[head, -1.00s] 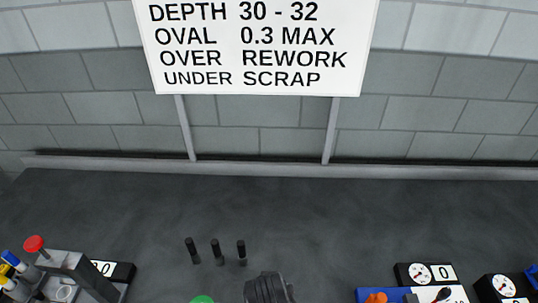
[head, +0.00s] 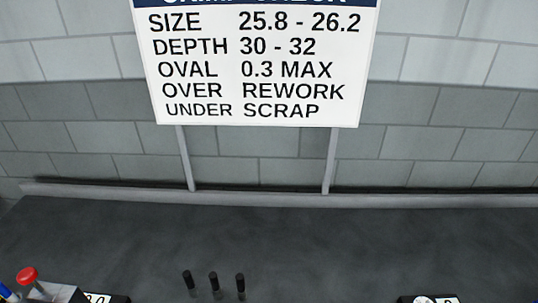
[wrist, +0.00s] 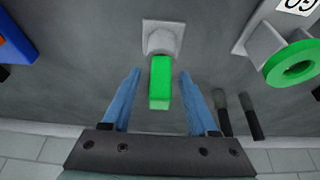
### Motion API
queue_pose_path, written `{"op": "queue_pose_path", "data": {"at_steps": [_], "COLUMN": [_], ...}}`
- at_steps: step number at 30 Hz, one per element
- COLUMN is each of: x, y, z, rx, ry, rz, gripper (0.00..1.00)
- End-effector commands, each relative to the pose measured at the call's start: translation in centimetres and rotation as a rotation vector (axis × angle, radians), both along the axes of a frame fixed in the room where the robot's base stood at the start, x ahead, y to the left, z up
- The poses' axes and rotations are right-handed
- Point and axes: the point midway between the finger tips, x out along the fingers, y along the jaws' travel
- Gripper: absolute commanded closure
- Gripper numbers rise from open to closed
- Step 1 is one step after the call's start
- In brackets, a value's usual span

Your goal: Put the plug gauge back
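A green block-like handle (wrist: 160,85) stands out from a pale grey square base (wrist: 162,37) in the wrist view. I cannot tell for certain whether it is the plug gauge. My gripper (wrist: 159,72) has its two blue fingers apart, one on each side of the green handle. A gap shows between the handle and each finger, so the gripper is open and not closed on it. In the head view my gripper is not visible. A red-topped piece (head: 27,276) stands at the lower left, its lower part cut off by the frame.
Three black pegs (head: 213,284) stand on the dark bench (head: 330,240); two dark pegs (wrist: 239,115) show beside the right finger. A green ring (wrist: 293,64) is at the right. A blue block (wrist: 15,42) is at the left. A sign (head: 255,70) stands behind.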

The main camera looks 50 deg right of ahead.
Motion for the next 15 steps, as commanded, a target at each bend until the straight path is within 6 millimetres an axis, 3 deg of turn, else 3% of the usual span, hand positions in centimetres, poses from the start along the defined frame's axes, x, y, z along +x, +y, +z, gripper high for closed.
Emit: {"op": "queue_pose_path", "data": {"at_steps": [10,15], "x": [-0.1,-0.8], "y": [0.1,0.9], "z": [1.2,3.7], "rx": [-0.001,-0.002], "ry": [0.0,-0.003], "rz": [0.001,0.0], "gripper": [0.41,0.41]}}
